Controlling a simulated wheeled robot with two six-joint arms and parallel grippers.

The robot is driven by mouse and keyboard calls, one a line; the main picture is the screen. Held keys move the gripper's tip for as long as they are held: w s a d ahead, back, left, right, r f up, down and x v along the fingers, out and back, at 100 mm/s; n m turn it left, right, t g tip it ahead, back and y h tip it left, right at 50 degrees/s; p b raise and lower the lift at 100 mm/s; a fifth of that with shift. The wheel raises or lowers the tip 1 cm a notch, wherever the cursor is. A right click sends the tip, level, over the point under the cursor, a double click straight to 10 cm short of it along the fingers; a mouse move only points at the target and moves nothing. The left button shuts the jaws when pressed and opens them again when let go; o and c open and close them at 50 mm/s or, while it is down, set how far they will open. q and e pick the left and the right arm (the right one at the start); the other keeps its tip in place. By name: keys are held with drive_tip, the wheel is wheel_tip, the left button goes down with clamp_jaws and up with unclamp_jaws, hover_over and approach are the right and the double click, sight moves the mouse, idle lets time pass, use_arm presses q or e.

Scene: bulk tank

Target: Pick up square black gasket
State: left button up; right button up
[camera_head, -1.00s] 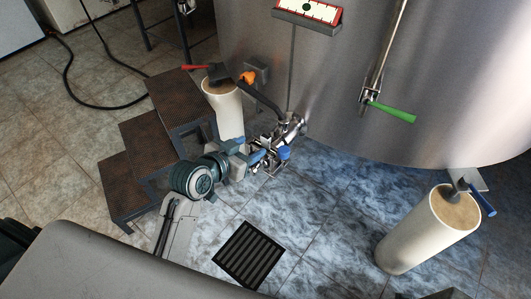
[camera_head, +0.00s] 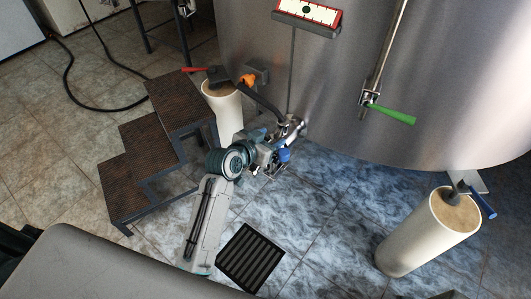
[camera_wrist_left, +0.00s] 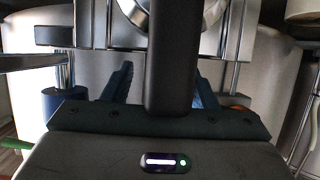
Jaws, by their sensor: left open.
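I cannot make out a thing that is surely the square black gasket in either view. My left gripper (camera_head: 277,154) is at the steel pipe fitting (camera_head: 290,130) low on the tank, and its wrist hides part of the fitting. In the left wrist view its two blue fingers (camera_wrist_left: 162,88) stand apart, open. A dark upright bar (camera_wrist_left: 172,60) shows between them, in front of a bright steel frame (camera_wrist_left: 92,25). I cannot tell whether the bar is part of the gasket or whether the fingers touch it. My right gripper is not in view.
The big steel tank (camera_head: 430,60) fills the back right. Brown steps (camera_head: 150,150) stand left of my arm. A white post (camera_head: 228,115) is behind the arm, another (camera_head: 425,235) at right. A black slatted floor grate (camera_head: 250,258) lies in front on open tiles.

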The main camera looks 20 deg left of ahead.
use_arm(q)
clamp_jaws()
